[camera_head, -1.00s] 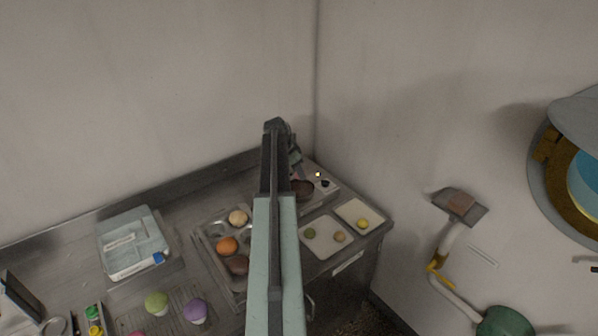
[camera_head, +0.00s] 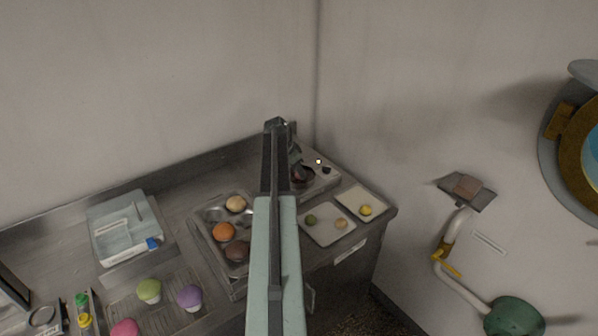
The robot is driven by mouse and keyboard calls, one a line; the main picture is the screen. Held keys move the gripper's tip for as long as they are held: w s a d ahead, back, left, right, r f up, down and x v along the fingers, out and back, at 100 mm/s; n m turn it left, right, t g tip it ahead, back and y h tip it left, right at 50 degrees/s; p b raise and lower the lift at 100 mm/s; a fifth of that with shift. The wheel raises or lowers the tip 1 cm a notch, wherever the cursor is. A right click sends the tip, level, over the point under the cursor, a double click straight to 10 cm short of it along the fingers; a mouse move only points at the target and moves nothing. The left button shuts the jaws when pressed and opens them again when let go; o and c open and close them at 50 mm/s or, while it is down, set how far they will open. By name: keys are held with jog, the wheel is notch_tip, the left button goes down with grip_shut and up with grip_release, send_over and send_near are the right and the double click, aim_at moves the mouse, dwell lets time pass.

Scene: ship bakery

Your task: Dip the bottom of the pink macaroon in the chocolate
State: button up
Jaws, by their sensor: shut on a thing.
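My gripper (camera_head: 298,158) is at the back corner of the counter, partly behind my arm, pointing down over a dark round pot (camera_head: 304,182) that looks like the chocolate. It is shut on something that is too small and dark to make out. I cannot tell whether the held thing touches the chocolate. No pink macaroon shows clearly. Small macaroon-like pieces, green (camera_head: 311,219), tan (camera_head: 341,223) and yellow (camera_head: 365,210), lie on two pale trays (camera_head: 327,237) in front of the pot.
A metal tin (camera_head: 205,235) with several round buns stands left of my arm. Farther left are a rack (camera_head: 166,306) with green, purple and pink-topped cakes and a clear box (camera_head: 125,232). Walls close in behind and right of the pot.

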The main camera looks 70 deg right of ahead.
jog(key=shift+f+b, duration=0.5)
jog(key=shift+r, duration=0.15)
dwell(1.1)
jog(key=shift+r+p, duration=1.65)
jog(key=shift+p, duration=0.15)
notch_tip(320, 180, up, 6)
jog(key=p, duration=0.6)
dwell(0.3)
